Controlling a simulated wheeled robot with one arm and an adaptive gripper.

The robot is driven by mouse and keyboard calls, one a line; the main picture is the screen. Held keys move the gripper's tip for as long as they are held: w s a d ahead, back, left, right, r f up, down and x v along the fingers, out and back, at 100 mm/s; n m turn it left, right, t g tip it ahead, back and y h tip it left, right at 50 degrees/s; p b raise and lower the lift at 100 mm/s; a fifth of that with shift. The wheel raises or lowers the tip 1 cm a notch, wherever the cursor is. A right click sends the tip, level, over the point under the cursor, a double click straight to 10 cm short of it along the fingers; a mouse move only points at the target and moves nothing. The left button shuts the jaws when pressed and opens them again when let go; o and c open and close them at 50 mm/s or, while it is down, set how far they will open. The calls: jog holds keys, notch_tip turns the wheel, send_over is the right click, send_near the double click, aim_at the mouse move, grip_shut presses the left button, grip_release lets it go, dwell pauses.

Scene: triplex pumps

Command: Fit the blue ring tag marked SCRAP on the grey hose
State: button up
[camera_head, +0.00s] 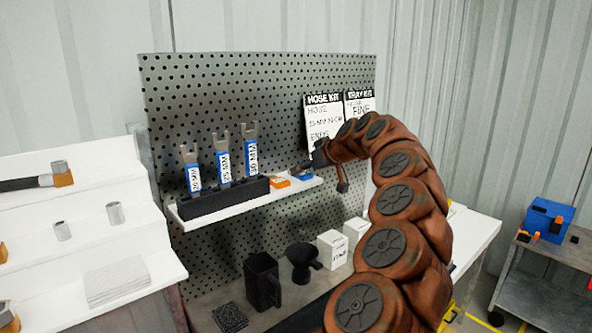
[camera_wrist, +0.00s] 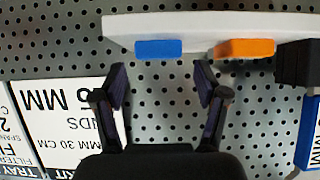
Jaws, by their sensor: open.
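A small blue tag (camera_head: 302,176) lies at the right end of the white shelf on the pegboard. In the wrist view the blue tag (camera_wrist: 158,48) shows edge-on at the shelf edge, so its ring shape and marking cannot be read. My gripper (camera_wrist: 162,82) is open and empty, its fingers apart and pointing at the shelf, with the blue tag beyond the gap. In the head view my gripper (camera_head: 312,163) is close to the blue tag and partly hidden by my arm. A dark hose-like piece (camera_head: 18,184) lies on the left rack; I cannot tell whether it is the grey hose.
An orange tag (camera_wrist: 245,48) sits beside the blue one. A black holder (camera_head: 225,198) with several blue-labelled wrenches fills the shelf's left part. Posted cards (camera_head: 322,118) hang behind my arm. A black jug (camera_head: 262,281), funnel (camera_head: 302,258) and white boxes (camera_head: 333,249) stand below.

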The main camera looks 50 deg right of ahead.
jog(key=shift+p+x, duration=0.3)
jog(key=shift+x, duration=0.9)
jog(key=c, duration=1.3)
jog(key=shift+o, duration=0.2)
jog(key=shift+r, duration=0.1)
